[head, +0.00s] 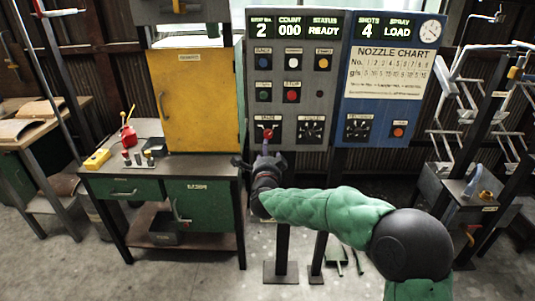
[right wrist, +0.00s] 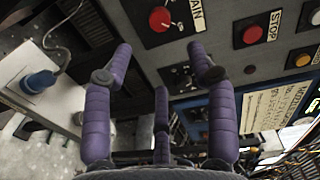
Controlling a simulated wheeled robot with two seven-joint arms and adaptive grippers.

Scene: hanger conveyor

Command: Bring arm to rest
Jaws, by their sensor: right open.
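My right arm, in a green sleeve, reaches forward from the lower right in the head view. Its gripper (head: 262,157) is just in front of the lower left of the grey control panel (head: 308,97), below the red main knob (head: 267,134). One finger overlaps the knob's lower edge in that view; I cannot tell from there if it touches. In the right wrist view the purple fingers (right wrist: 160,52) are spread open with nothing between them. The red knob (right wrist: 160,19) shows beyond them, apart from the fingertips. My left gripper is not in view.
A blue panel (head: 385,105) with a nozzle chart adjoins the grey one. A yellow cabinet (head: 195,100) stands on a green workbench (head: 120,190) at left, with a red oil can (head: 129,134). A hanger rack (head: 465,100) stands at right. Floor in front is mostly clear.

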